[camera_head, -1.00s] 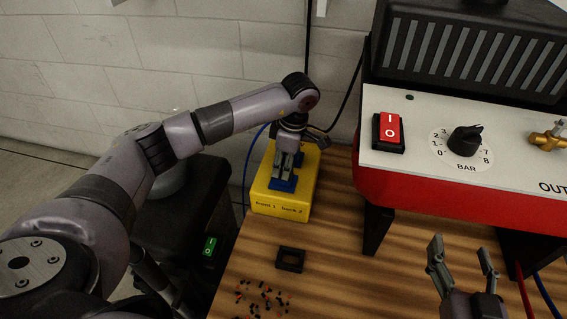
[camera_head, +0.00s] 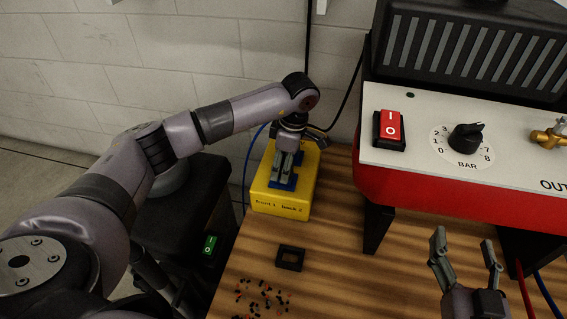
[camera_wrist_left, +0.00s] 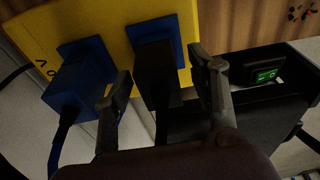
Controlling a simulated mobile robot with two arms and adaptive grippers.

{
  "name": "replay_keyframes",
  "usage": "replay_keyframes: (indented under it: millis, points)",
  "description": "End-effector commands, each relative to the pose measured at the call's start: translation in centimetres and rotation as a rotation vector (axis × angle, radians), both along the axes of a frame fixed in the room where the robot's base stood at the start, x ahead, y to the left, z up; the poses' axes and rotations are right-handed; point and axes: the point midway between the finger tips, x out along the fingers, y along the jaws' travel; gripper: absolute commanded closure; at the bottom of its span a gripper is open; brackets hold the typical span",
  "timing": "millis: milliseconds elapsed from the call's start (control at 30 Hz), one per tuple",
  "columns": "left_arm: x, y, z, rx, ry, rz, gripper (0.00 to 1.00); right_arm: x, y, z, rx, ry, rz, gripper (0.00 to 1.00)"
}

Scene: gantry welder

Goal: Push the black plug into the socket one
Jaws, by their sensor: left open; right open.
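The yellow socket box (camera_head: 279,207) stands at the table's back left, with small writing on its front and blue sockets on top. My left gripper (camera_head: 284,178) points down over the front part of the box. In the left wrist view the black plug (camera_wrist_left: 153,72) is at the right blue socket (camera_wrist_left: 172,30), between the open fingers of my left gripper (camera_wrist_left: 160,72). How deep it sits cannot be told. A blue plug (camera_wrist_left: 78,88) with a cable is at the other socket (camera_wrist_left: 88,50). My right gripper (camera_head: 466,262) is open and empty at lower right.
The red and grey machine (camera_head: 440,190) with a red switch and a dial stands right of the box. A small black frame (camera_head: 290,258) and scattered bits (camera_head: 262,298) lie on the wooden table (camera_head: 345,285). A green switch (camera_head: 209,245) shows at left.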

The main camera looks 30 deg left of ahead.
Motion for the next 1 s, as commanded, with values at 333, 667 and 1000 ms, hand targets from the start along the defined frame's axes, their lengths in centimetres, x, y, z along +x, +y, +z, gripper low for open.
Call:
replay_keyframes:
  millis: [333, 667, 1000]
  points:
    - [0.2, -0.4, 2.4, -0.001, -0.004, -0.001, 0.47, -0.1, -0.1, -0.3, -0.002, 0.008, -0.002, 0.38]
    - [0.4, -1.4, 9.2, -0.001, -0.004, -0.001, 0.47, -0.1, -0.1, -0.2, -0.001, 0.005, -0.001, 0.38]
    - [0.5, -1.7, 11.9, 0.0, 0.001, 0.0, 0.47, -0.1, -0.1, -0.2, -0.001, 0.004, -0.001, 0.38]
